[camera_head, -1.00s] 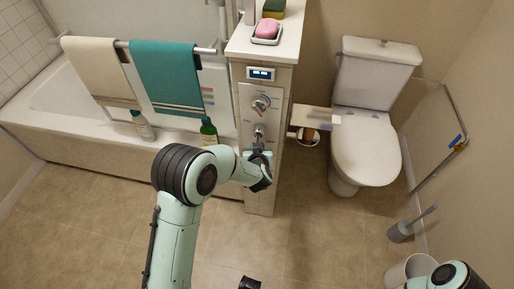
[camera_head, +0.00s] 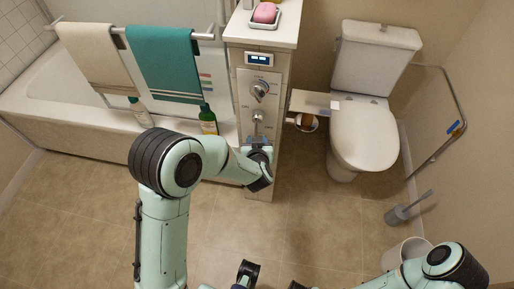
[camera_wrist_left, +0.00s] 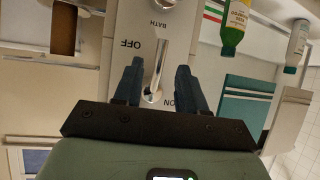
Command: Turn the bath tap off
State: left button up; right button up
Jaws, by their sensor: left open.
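The bath tap (camera_head: 257,117) is a chrome lever on the front of the narrow tiled pillar, below a larger round control knob (camera_head: 260,91). My left gripper (camera_head: 258,150) is in front of and just below the tap. In the left wrist view its dark fingers (camera_wrist_left: 155,84) are open, one on each side of the lever, with gaps visible.
Left of the pillar (camera_head: 282,62) is the bathtub (camera_head: 62,125), with towels on a rail and a green bottle (camera_head: 208,122) on its rim. A roll holder (camera_head: 306,122) and toilet (camera_head: 365,140) are right. The floor (camera_head: 75,215) is clear at lower left.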

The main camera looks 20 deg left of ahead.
pick_arm(q)
jog(key=v, duration=0.6)
jog(key=shift+s+r+p, duration=0.25)
jog(key=shift+s+p, duration=0.05)
jog(key=shift+p, duration=0.05)
pick_arm(e)
jog(key=shift+s+r, duration=0.15)
jog(key=shift+r, duration=0.2)
pick_arm(q)
jog(key=shift+d, duration=0.15)
jog(key=s+d+f+m+g+h+p, duration=0.1)
jog(key=s+f+g+h+p, duration=0.15)
jog(key=s+f, duration=0.4)
jog(key=s+d+f+m+g+h+p, duration=0.1)
jog(key=s+f+g+h+p, duration=0.15)
jog(key=f, duration=0.75)
jog(key=s+d+f+g+h+p, duration=0.1)
jog(key=s+d+f+g+h, duration=0.1)
jog(key=s, duration=0.7)
jog(key=s+d+f+n+g+h+p, duration=0.1)
jog(key=s+d+f+g, duration=0.2)
jog(key=s, duration=0.7)
jog(key=shift+f+g+h, duration=0.4)
jog(key=shift+f+g, duration=0.4)
jog(key=shift+g, duration=0.2)
pick_arm(e)
notch_tip(320, 180, up, 7)
jog(key=w, duration=0.2)
jog(key=shift+w+r, duration=0.2)
jog(key=shift+w, duration=0.1)
